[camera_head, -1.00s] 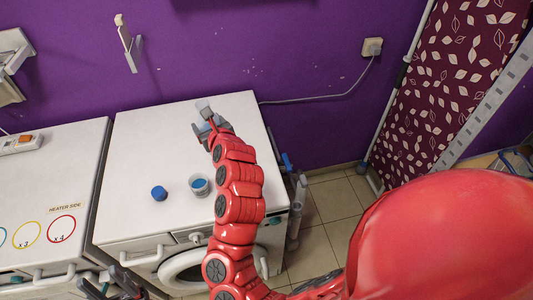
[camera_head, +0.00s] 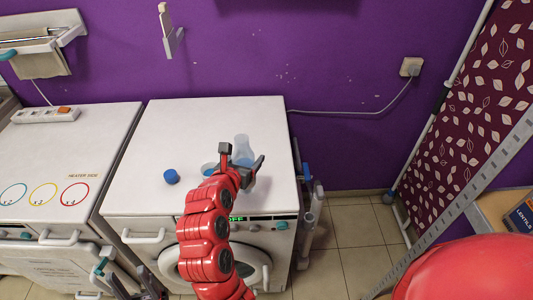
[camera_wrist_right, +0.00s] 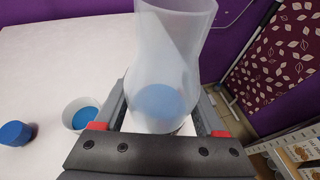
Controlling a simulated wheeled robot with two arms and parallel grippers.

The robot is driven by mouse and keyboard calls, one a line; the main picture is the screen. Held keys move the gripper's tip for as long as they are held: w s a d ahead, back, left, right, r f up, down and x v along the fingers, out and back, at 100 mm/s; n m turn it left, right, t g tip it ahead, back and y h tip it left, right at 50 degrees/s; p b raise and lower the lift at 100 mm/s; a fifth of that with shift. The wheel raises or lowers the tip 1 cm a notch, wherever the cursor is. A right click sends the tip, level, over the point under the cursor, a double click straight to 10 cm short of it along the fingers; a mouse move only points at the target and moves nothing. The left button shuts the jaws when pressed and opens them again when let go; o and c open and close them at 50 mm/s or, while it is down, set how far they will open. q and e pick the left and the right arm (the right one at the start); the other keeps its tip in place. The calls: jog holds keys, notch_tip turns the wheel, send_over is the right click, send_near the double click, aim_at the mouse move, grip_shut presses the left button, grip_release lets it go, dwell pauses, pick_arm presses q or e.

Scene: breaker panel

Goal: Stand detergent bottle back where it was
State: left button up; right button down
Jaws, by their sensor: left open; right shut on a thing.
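The detergent bottle (camera_head: 243,147) is translucent and stands about upright over the right part of the white washer top. My right gripper (camera_head: 240,170) is shut on it from the front. In the right wrist view the bottle (camera_wrist_right: 175,50) is between the two fingers, with some blue liquid low inside. I cannot tell whether its base touches the washer. A blue cap (camera_head: 171,176) lies to the left, and it also shows in the right wrist view (camera_wrist_right: 15,133).
A small cup (camera_wrist_right: 82,113) with blue liquid stands on the washer top (camera_head: 190,125), left of the bottle and close to my right gripper. The back left of the top is clear. A second white machine (camera_head: 60,150) adjoins at left. A purple wall rises behind.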

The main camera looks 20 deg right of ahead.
jog(key=w+d+f+p, duration=0.1)
jog(key=w+d, duration=0.1)
jog(key=w+d+f+p, duration=0.1)
jog(key=d+f, duration=0.1)
jog(key=d, duration=0.1)
jog(key=w+d+f, duration=0.1)
jog(key=w+d, duration=0.1)
jog(key=shift+w+d+f+p, duration=0.2)
jog(key=shift+w+p, duration=0.15)
jog(key=shift+p, duration=0.05)
grip_release()
